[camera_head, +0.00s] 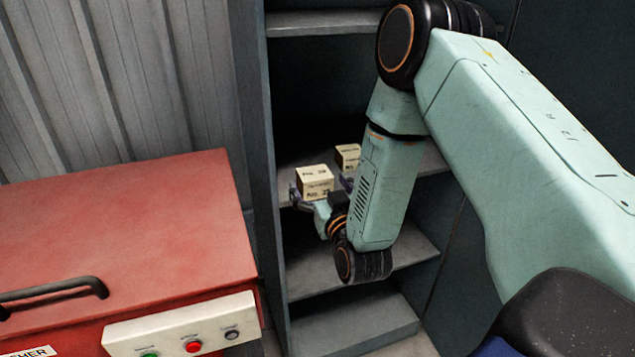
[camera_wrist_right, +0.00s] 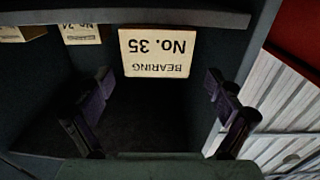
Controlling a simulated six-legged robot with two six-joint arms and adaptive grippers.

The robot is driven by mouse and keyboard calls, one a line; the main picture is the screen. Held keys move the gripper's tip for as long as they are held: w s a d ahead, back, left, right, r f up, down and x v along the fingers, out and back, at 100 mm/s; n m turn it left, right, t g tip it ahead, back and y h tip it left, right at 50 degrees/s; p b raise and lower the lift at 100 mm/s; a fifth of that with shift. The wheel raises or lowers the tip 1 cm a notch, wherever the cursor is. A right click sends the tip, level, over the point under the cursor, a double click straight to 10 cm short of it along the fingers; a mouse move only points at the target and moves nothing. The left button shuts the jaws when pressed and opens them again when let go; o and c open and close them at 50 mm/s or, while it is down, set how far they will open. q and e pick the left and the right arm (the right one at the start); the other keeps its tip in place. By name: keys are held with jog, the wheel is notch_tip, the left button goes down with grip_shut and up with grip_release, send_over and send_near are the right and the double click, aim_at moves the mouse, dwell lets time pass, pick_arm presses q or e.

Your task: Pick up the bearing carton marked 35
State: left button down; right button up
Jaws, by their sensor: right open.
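The bearing carton marked 35 (camera_head: 314,181) is a cream box standing on a shelf of the grey rack. In the right wrist view, which is upside down, its face (camera_wrist_right: 157,53) reads "BEARING No. 35". My right gripper (camera_head: 321,191) is open in front of the carton, with its fingers towards the left and right sides. In the wrist view the fingers (camera_wrist_right: 158,80) are spread wider than the carton, with gaps on both sides and nothing held. My left gripper is not in view.
Another carton (camera_head: 348,156) stands behind and to the right. The wrist view shows a carton marked 24 (camera_wrist_right: 82,34) and one cut off at the edge (camera_wrist_right: 22,34). The shelf board (camera_wrist_right: 120,17) bears them. A red machine (camera_head: 120,230) with buttons stands left of the rack.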

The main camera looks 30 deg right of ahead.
aim_at(310, 168)
jog(key=x, duration=0.4)
jog(key=shift+d+f+b, duration=0.25)
jog(key=shift+b, duration=0.05)
jog(key=shift+w+r, duration=0.1)
jog(key=shift+w, duration=0.1)
jog(key=shift+d, duration=0.1)
jog(key=c, duration=1.5)
